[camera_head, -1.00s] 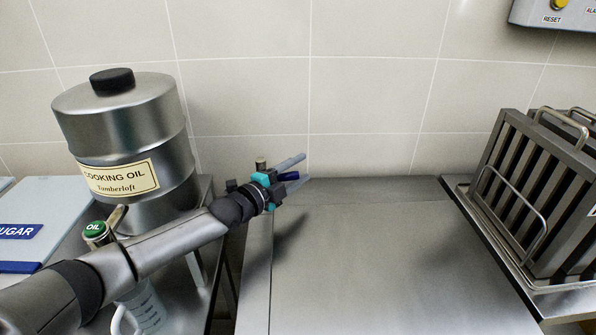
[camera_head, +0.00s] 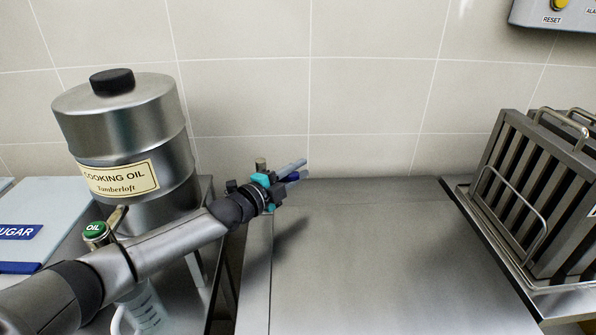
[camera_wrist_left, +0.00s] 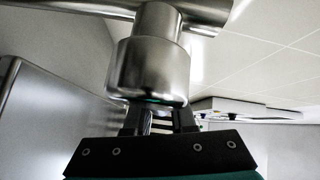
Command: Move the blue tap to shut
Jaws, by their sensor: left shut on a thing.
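The blue tap's dark blue lever (camera_head: 294,177) shows at the back left of the steel counter in the head view. My left gripper (camera_head: 292,171) is shut on it, with its pale fingers close together along the lever, which they partly hide. In the left wrist view a steel tap body (camera_wrist_left: 152,72) with a pipe across its top stands just beyond the fingers of my left gripper (camera_wrist_left: 158,120). The blue of the lever cannot be made out there. My right gripper is not in view.
A steel cooking oil drum (camera_head: 130,125) and a green-topped oil tap (camera_head: 97,232) stand at left, near my left arm. A clear jug (camera_head: 145,308) is below it. A slatted steel rack (camera_head: 535,190) stands at right. The counter's middle (camera_head: 380,260) is bare.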

